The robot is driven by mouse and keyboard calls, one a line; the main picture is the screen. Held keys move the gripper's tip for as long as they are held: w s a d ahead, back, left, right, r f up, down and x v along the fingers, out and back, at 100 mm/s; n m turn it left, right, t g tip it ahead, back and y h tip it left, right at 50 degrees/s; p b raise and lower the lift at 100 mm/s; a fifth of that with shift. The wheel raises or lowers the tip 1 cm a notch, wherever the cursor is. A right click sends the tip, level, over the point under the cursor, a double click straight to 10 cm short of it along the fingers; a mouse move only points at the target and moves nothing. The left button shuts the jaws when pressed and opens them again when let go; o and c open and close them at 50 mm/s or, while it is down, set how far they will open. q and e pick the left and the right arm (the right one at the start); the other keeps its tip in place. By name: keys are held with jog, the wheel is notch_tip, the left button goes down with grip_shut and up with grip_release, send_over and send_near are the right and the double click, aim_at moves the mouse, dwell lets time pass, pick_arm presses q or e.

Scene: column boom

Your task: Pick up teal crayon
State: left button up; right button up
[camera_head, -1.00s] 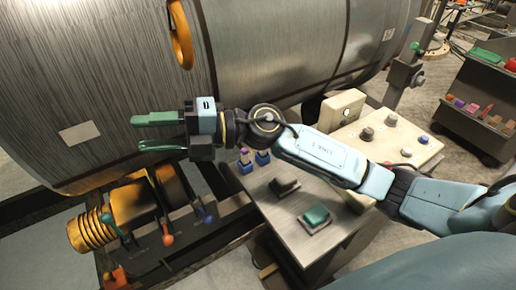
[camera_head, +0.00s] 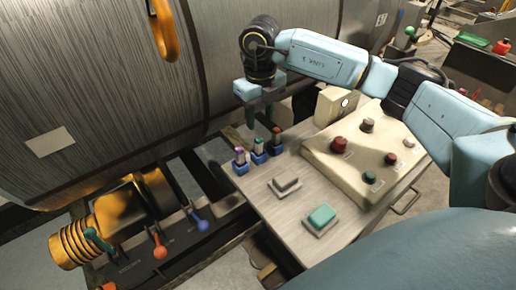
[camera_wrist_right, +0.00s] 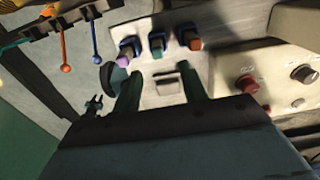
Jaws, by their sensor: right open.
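The teal crayon (camera_head: 259,145) stands upright in the middle one of three blue holders on the grey table, and also shows in the right wrist view (camera_wrist_right: 156,45). A purple crayon (camera_head: 239,153) stands in the holder to its left and an orange-red one (camera_head: 276,133) in the holder to its right. My right gripper (camera_head: 255,118) points down just behind and above the crayons, with its green fingers apart and empty. In the right wrist view its fingers (camera_wrist_right: 161,85) are spread, with the crayons beyond their tips. My left gripper is not in view.
A grey button (camera_head: 287,182) and a teal button (camera_head: 321,216) sit in front of the holders. A cream control box (camera_head: 330,150) with several knobs is at the right. Coloured levers (camera_head: 158,245) are at the left.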

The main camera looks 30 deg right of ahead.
aim_at(259, 138)
notch_tip(259, 138, down, 9)
jog(key=shift+a+f, duration=0.1)
jog(key=shift+a, duration=0.05)
dwell(0.4)
jog(key=shift+c, duration=0.4)
grip_shut()
